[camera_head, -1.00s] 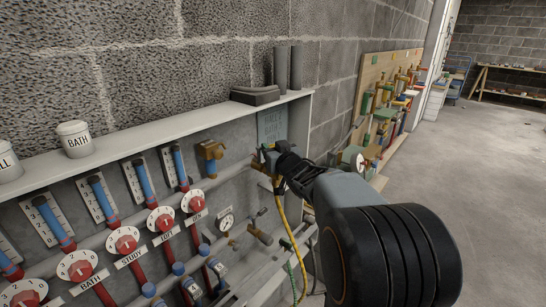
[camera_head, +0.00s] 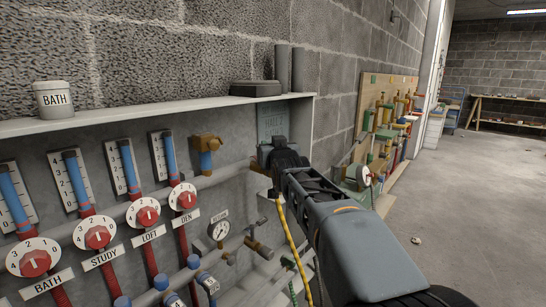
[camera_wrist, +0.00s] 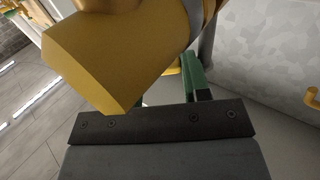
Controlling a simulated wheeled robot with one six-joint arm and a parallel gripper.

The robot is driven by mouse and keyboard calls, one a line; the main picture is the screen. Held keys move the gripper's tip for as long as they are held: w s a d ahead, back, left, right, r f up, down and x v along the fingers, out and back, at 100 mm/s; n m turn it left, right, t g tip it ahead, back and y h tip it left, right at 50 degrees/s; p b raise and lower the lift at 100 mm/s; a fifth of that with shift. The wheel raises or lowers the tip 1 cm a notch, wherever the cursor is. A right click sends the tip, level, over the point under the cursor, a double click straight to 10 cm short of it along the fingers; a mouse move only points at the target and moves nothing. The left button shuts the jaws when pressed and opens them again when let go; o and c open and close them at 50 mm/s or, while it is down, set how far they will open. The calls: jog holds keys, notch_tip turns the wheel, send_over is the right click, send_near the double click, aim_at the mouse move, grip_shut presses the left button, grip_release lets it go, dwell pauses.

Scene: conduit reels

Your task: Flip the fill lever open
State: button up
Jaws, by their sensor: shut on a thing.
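My gripper (camera_head: 264,158) is at the right end of the pipe board, beside a grey sign. In the wrist view, a large yellow, faceted end piece (camera_wrist: 120,55) fills the space before the jaws, with a green finger-like part (camera_wrist: 196,78) beside it. The jaws are shut on this yellow piece, though their tips are mostly hidden. A yellow hose (camera_head: 291,240) hangs down from the gripper. A small brass valve with a stubby handle (camera_head: 259,247) sits on the lower pipe, below and left of the gripper. I cannot tell for sure which part is the fill lever.
Several red dials (camera_head: 146,214) and blue-topped gauges line the board. A pressure gauge (camera_head: 219,229) is left of the small valve. The shelf above holds a BATH pot (camera_head: 54,98) and a dark block (camera_head: 255,88). Floor at right (camera_head: 440,200) is open.

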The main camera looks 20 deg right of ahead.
jog(key=shift+s, duration=0.15)
jog(key=o, duration=0.9)
